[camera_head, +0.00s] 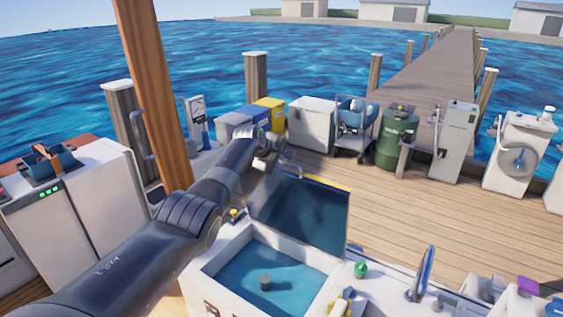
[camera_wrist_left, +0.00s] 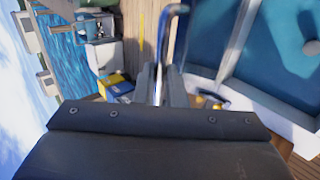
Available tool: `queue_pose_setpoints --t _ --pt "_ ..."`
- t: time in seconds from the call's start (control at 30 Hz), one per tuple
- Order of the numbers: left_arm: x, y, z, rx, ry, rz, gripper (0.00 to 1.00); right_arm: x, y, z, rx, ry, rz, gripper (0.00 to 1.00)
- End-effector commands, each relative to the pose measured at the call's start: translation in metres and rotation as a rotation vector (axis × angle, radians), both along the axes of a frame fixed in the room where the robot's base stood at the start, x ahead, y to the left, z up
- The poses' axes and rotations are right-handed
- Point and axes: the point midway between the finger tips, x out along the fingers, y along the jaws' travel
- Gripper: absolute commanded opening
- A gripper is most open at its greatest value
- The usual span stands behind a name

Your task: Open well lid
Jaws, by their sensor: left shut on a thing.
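The well (camera_head: 215,270) is a white box at the bottom middle of the head view, with a blue inside and a small dark round thing (camera_head: 265,283) in it. Its lid (camera_head: 305,212), a dark blue panel, stands steeply raised along the far side, so the well is uncovered. My left gripper (camera_head: 279,163) is at the lid's upper left edge, shut on what looks like the lid's handle (camera_head: 294,167). In the left wrist view the fingers (camera_wrist_left: 160,88) close on a narrow blue bar (camera_wrist_left: 170,35). The well (camera_wrist_left: 285,95) shows at right there. My right gripper is out of view.
A brown wooden post (camera_head: 153,90) stands close left of my left arm. A white cabinet (camera_head: 90,205) is at left. The dock planks (camera_head: 430,210) beyond are mostly clear.

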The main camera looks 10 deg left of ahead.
Motion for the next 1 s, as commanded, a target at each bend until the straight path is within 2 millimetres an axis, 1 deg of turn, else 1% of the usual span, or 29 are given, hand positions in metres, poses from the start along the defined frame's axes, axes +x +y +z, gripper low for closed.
queue_pose_setpoints --t 0.2,0.23,0.37,0.4,0.8,1.0 --pt "0.0003 -0.0006 0.0016 0.0 -0.003 -0.002 0.0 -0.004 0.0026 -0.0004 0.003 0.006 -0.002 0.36" --pt "0.0003 -0.0006 0.0016 0.0 -0.003 -0.002 0.13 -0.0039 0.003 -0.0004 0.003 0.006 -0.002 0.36" --pt "0.0003 -0.0004 0.0014 -0.001 -0.002 -0.001 0.3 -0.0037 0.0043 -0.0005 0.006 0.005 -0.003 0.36" --pt "0.0002 -0.0004 0.0012 -0.001 -0.002 -0.001 0.33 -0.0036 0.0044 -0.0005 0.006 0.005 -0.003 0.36" --pt "-0.0013 0.0007 0.0019 -0.002 -0.001 0.0 0.33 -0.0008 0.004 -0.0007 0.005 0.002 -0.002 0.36" --pt "-0.0078 0.0038 0.0092 -0.002 -0.003 -0.001 0.33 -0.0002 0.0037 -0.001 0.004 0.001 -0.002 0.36"
